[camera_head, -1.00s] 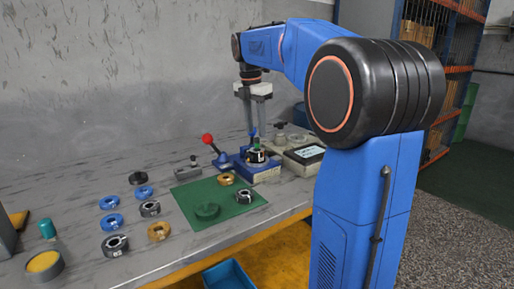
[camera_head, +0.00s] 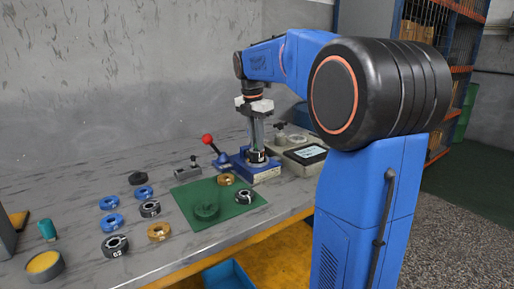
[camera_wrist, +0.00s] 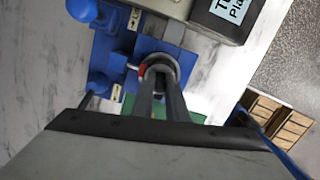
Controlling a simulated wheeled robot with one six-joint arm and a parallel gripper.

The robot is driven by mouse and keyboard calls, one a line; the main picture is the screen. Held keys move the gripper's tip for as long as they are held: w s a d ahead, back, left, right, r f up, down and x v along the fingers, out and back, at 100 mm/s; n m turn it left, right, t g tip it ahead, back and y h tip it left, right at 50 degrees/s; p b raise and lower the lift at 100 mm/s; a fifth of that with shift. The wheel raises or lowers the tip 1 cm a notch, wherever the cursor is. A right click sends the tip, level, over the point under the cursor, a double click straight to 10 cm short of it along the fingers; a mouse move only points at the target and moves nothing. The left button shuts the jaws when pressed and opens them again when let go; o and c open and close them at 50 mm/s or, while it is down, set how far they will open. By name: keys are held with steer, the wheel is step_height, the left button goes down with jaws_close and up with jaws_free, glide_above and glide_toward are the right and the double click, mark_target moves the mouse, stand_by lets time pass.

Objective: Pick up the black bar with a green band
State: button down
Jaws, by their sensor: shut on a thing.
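My gripper (camera_head: 258,146) points straight down over the blue fixture (camera_head: 264,174) at the back of the bench. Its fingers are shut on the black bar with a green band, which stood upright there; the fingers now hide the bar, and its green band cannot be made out. A dark round part (camera_head: 257,157) sits on the fixture just below the fingertips. In the wrist view the fingers (camera_wrist: 160,82) come together over a grey ring with a red mark (camera_wrist: 167,62) in the blue fixture.
A green mat (camera_head: 190,196) with several rings lies in front. More blue, black and orange rings lie left. A blue bin (camera_head: 230,275) is below the bench edge.

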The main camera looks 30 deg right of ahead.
step_height(320, 180, up, 10)
stand_by(0.6)
steer(key=shift+r, duration=0.2)
steer(key=shift+r, duration=1.5)
